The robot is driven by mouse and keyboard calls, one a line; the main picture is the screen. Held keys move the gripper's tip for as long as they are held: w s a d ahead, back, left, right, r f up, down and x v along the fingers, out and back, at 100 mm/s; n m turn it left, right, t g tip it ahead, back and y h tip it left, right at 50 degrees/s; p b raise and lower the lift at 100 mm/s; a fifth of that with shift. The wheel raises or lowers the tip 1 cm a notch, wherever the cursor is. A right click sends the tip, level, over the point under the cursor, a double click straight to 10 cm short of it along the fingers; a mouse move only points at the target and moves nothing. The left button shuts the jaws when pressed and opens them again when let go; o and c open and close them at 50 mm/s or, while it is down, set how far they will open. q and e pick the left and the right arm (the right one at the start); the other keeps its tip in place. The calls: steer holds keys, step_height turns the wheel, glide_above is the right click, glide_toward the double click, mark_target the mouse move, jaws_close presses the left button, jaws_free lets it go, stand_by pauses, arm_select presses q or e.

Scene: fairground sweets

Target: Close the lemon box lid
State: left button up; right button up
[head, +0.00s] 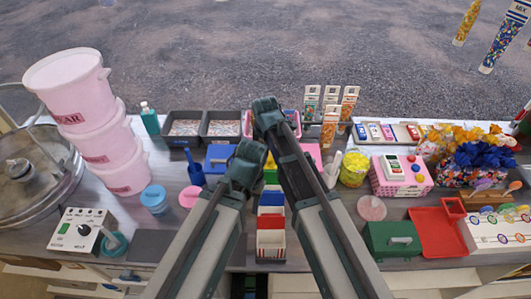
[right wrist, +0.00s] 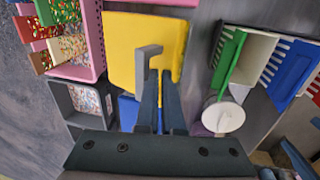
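The lemon box's yellow lid (right wrist: 122,50) fills the upper middle of the right wrist view, its outer face with a bent grey handle (right wrist: 147,60) toward the camera. I cannot tell the lid's angle. My right gripper (right wrist: 160,76) has its two fingers close together, with only a thin gap, and their tips lie beside the handle over the lid. In the head view my right gripper (head: 266,108) reaches far forward, and only a little yellow (head: 269,160) shows between my arms; the box is mostly hidden. My left gripper (head: 245,158) is just left of it; its fingers are not clear.
A blue-lidded box (head: 219,158) stands to the left and a pink lid (head: 312,153) to the right. Striped boxes, including a green one (right wrist: 228,65), stand in a row near my arms. Sprinkle trays (head: 222,128) line the back. Pink buckets (head: 100,140) are stacked at left.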

steer(key=o, duration=0.4)
steer(key=p+v, duration=0.2)
steer(key=w+p+v, duration=0.1)
steer(key=p+v, duration=0.1)
steer(key=v, duration=0.1)
steer(key=p+v, duration=0.3)
steer(key=shift+w+r, duration=0.15)
steer(key=shift+w, duration=0.1)
steer(key=shift+c, duration=0.2)
steer(key=shift+s, duration=0.15)
